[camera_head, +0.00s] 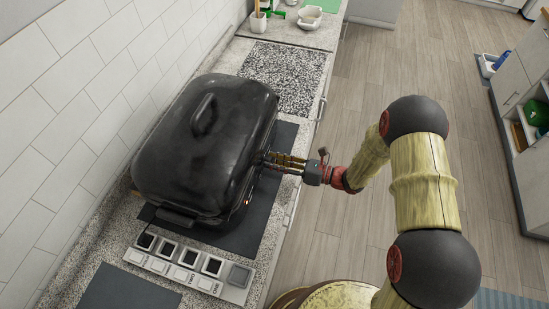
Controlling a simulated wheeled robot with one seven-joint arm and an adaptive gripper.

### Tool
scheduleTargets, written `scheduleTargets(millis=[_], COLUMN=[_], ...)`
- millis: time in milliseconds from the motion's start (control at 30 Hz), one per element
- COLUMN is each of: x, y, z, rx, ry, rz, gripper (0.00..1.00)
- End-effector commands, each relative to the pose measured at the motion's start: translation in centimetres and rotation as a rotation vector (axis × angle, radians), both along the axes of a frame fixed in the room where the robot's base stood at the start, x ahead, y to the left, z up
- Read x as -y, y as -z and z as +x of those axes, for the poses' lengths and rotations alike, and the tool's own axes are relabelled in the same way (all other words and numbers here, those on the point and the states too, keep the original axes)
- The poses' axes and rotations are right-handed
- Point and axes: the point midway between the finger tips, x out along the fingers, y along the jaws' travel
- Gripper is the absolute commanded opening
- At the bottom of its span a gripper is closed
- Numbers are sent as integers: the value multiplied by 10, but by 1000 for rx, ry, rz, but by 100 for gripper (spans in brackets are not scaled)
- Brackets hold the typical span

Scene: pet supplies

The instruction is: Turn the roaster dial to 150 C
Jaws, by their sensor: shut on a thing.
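The roaster (208,140) is a large black lidded pan with a handle on top, standing on a dark mat on the counter. My gripper (268,160) reaches in from the right and its fingertips are at the roaster's right side. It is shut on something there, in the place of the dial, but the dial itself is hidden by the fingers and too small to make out. The dial's setting cannot be read.
A white tray of small square compartments (236,293) lies in front of the roaster, beside a dark mat (125,290). A speckled mat (285,75) lies behind. A tiled wall (60,110) is close on the left. The wooden floor (365,60) is open on the right.

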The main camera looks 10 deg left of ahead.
Motion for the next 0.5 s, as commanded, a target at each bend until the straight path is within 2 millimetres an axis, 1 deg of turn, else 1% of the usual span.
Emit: scheduleTargets(millis=[33, 500], x=[0, 1], y=[-3, -2], z=[1, 4], rx=[-45, -488], ry=[0, 2], rz=[3, 39], gripper=[6, 6])
